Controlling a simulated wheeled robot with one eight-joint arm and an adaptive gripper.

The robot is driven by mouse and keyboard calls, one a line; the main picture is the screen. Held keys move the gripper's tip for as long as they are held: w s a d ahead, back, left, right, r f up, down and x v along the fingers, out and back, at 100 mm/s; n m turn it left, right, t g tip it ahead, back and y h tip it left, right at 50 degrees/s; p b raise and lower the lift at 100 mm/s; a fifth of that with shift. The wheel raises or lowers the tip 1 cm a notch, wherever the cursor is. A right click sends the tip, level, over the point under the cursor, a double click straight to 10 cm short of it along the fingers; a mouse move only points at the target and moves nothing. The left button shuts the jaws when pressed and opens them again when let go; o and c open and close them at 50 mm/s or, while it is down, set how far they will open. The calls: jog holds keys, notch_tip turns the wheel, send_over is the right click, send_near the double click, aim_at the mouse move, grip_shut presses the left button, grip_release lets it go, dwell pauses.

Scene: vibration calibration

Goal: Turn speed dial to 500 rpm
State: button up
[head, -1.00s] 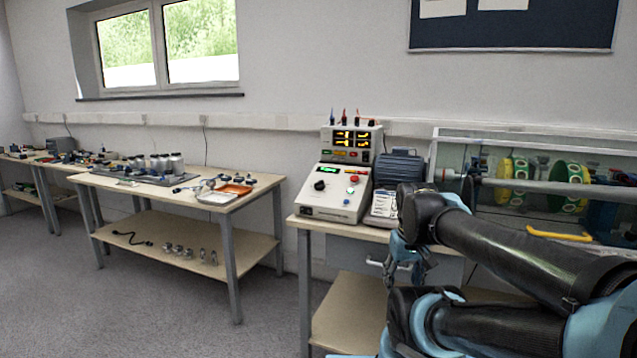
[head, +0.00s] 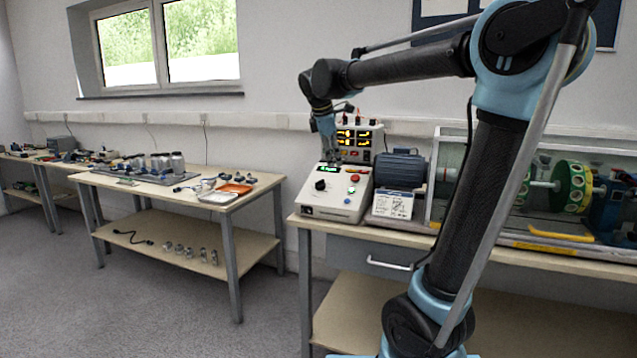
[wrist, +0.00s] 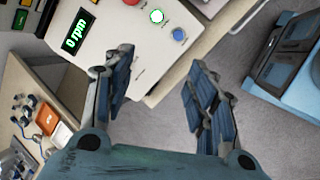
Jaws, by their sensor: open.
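The speed dial is a black knob (head: 320,185) on the sloped front of the white control box (head: 340,208) in the head view. The green display (head: 328,169) sits above it; in the wrist view the display (wrist: 79,29) reads 0 rpm. My gripper (head: 330,158) hangs just above and behind the sloped panel, near the display, and touches nothing that I can make out. In the wrist view my gripper (wrist: 158,72) is open and empty, its fingers spread beside the panel. The dial is not visible in the wrist view.
A motor (head: 401,168) and a glazed rotor rig (head: 540,190) stand to the right.

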aim_at(320, 181)
jog(key=w+a+r+n, duration=0.3)
jog(key=w+a+n, duration=0.1)
jog(key=a, duration=0.4)
jog(key=shift+t, duration=0.4)
jog(key=x, duration=1.7)
jog(key=shift+w+d, duration=0.15)
jog(key=shift+w, duration=0.1)
